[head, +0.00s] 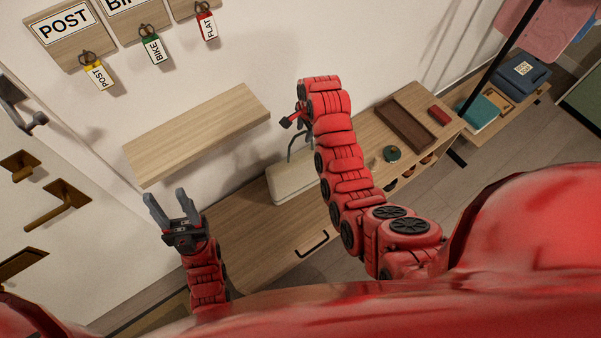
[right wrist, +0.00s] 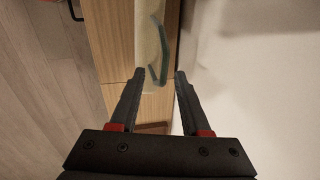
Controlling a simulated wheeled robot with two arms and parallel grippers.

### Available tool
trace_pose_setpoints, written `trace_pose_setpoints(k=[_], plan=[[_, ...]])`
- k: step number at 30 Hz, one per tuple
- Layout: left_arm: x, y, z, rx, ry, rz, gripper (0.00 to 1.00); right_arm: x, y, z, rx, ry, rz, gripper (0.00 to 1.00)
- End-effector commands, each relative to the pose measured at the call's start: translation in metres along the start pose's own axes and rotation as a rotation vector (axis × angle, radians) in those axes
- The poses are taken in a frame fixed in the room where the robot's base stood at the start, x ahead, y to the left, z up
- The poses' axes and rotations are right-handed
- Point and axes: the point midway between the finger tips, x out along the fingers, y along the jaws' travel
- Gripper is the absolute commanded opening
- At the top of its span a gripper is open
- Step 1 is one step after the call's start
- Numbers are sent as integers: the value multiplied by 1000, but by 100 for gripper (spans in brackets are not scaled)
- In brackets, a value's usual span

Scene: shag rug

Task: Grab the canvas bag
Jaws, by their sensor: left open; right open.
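The canvas bag (head: 290,184) is cream with grey-green handles and stands on the wooden cabinet, partly hidden behind my right arm in the head view. In the right wrist view the bag (right wrist: 147,35) and its handle lie ahead of the fingertips. My right gripper (right wrist: 160,74) is open with nothing between its fingers; the handle's near end shows close to the gap, but I cannot tell the distance. In the head view my right gripper is mostly hidden by its own arm, above the bag. My left gripper (head: 166,194) is open and empty, left of the bag.
A wooden wall shelf (head: 197,135) juts out above the cabinet (head: 240,225). A brown tray (head: 404,126), a red box (head: 439,115) and a green round item (head: 392,153) are to the right. Tagged keys hang on the wall. The cabinet top left of the bag is clear.

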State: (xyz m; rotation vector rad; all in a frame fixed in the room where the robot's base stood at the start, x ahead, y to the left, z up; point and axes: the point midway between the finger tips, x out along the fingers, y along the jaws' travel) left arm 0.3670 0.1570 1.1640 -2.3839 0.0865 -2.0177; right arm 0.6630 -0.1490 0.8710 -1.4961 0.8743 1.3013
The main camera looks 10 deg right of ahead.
Motion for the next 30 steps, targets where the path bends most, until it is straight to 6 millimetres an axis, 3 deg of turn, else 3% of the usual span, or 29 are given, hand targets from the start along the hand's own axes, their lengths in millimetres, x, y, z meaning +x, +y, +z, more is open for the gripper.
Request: trace_pose_setpoints(k=[5,12,19,30], plan=[[9,0,-2,0,0,0,50,5,-3,0,0,1,-2,47],[27,-1,-4,0,0,0,50,28,-5,0,-1,1,-1,47],[31,-2,-5,0,0,0,50,48,-3,0,-1,0,2,47],[31,-2,-5,0,0,0,50,52,-4,0,0,2,-4,47]])
